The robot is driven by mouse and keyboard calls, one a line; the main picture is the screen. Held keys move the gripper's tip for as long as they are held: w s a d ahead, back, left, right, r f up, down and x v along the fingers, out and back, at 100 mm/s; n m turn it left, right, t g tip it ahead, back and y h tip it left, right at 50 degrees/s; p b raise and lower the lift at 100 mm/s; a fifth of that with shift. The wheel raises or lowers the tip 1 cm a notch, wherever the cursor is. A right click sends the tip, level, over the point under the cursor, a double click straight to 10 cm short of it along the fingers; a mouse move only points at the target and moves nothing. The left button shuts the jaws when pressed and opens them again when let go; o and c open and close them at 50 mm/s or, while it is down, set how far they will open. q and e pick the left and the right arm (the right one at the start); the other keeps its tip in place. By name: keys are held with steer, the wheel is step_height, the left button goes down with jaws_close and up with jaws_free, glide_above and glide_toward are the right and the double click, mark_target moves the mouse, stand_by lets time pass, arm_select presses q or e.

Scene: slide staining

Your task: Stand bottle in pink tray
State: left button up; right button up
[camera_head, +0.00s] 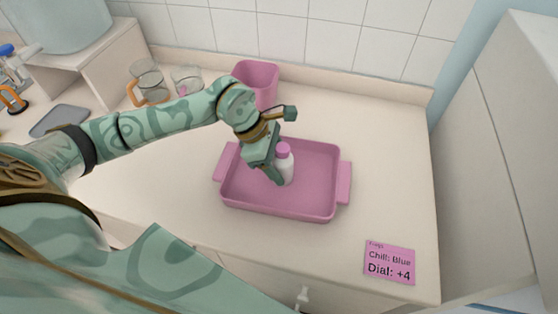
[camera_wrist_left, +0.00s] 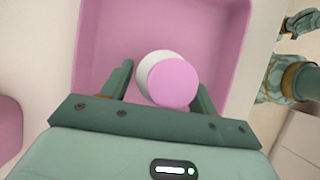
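The bottle (camera_head: 286,167), white with a pink cap, stands upright inside the pink tray (camera_head: 240,205), near its middle. The wrist view shows the bottle (camera_wrist_left: 168,78) from above, its cap towards the camera and its base hidden. My left gripper (camera_head: 275,167) is at the bottle, inside the tray. In the wrist view its two fingers (camera_wrist_left: 162,85) are spread on either side of the bottle, with a small gap at the left finger; contact at the right finger cannot be told.
A pink bin (camera_head: 258,82) stands behind the tray. Glass beakers (camera_head: 150,80) and a grey mat (camera_head: 60,120) are to the left. A pink note (camera_head: 390,263) is at the front right. The counter (camera_head: 390,150) right of the tray is clear.

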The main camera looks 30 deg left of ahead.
arm_select(q)
steer(key=shift+o, duration=0.3)
steer(key=v, duration=1.2)
steer(key=shift+p, duration=0.45)
